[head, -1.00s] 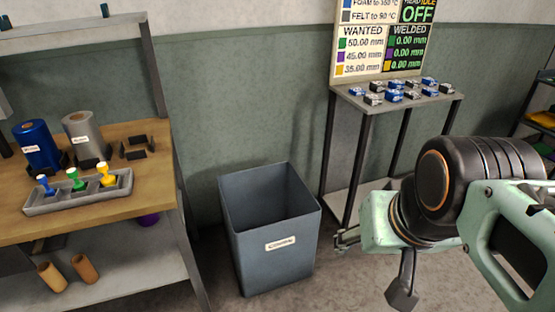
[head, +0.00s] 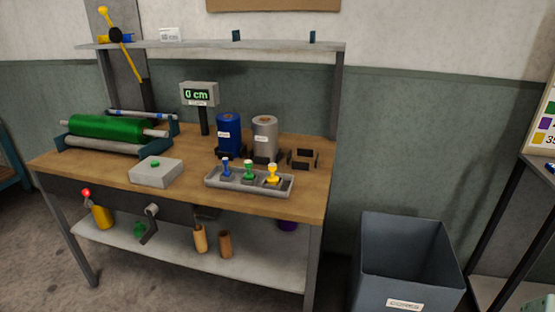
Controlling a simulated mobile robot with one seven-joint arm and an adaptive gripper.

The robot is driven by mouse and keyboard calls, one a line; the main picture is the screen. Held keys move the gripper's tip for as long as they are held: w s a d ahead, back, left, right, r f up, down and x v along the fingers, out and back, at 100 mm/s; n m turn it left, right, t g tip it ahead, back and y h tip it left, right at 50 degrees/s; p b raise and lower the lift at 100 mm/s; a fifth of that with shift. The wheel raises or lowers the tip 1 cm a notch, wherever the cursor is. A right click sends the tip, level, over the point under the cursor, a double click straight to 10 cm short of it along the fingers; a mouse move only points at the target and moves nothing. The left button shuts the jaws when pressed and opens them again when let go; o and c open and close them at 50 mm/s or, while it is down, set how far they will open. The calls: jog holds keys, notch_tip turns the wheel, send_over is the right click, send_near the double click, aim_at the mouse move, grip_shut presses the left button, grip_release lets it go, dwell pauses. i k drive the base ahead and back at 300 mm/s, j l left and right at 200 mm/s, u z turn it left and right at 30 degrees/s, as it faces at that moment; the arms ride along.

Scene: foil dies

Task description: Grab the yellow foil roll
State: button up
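A yellow roll (head: 102,216), which looks like the yellow foil roll, is on the lower shelf of the workbench at the left, below a red-knobbed lever (head: 86,194). It is small in the head view, and its upper part is close under the bench top. My gripper is not in view. Only a pale green bit that looks like my arm shows at the bottom right corner.
A grey bin (head: 408,262) stands to the right.

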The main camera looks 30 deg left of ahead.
aim_at(104, 220)
jog(key=u, duration=2.5)
